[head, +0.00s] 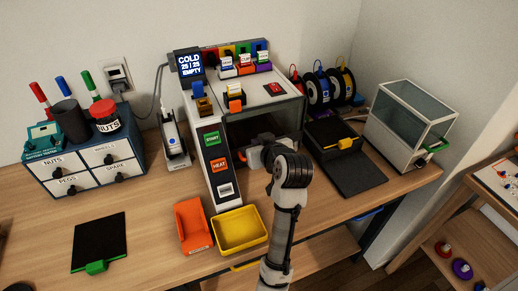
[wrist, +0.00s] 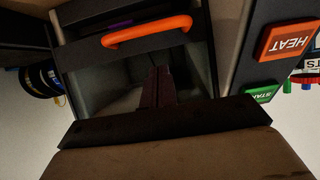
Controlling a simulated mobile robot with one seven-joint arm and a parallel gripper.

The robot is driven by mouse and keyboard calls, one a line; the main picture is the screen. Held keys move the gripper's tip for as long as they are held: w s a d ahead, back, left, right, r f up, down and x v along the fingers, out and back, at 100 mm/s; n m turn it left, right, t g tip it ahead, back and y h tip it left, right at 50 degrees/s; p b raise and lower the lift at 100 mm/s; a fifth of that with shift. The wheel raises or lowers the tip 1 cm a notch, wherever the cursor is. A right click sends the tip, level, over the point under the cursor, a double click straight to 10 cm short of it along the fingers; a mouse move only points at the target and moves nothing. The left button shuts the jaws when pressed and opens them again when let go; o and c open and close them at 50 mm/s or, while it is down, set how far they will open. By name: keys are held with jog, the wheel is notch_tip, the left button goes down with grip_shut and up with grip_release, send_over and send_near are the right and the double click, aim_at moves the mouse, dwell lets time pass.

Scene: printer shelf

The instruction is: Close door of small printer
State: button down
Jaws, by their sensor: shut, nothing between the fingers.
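The small printer (head: 212,165) stands against the wall, with a white front column and a dark front opening (head: 262,128). A dark, glassy panel edge (head: 235,118) runs along the top of this opening. My gripper (head: 252,156) is in front of the opening, its fingertips partly hidden by my arm. In the wrist view, which looks upside down, my shut fingers (wrist: 157,88) point toward the grey open chamber (wrist: 95,85). A dark panel with an orange handle (wrist: 147,31) lies beyond them, apart from the fingers. I cannot tell exactly how far the door is open.
Orange (head: 192,226) and yellow (head: 240,232) bins stand in front of the printer. A black flat-bed device (head: 335,135) is to its right, with a glass case (head: 410,115) beyond. A drawer box (head: 85,165) stands left. Bare bench lies around the black pad (head: 98,240).

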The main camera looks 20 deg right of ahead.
jog(key=shift+s+f+p, duration=0.15)
jog(key=shift+s+f, duration=0.05)
jog(key=shift+f, duration=0.55)
jog(key=shift+s+f+p, duration=0.15)
jog(key=shift+s+f, duration=0.05)
jog(key=shift+f, duration=0.5)
jog(key=shift+f, duration=0.1)
notch_tip(320, 180, down, 4)
jog(key=b, duration=0.3)
jog(key=shift+f, duration=0.15)
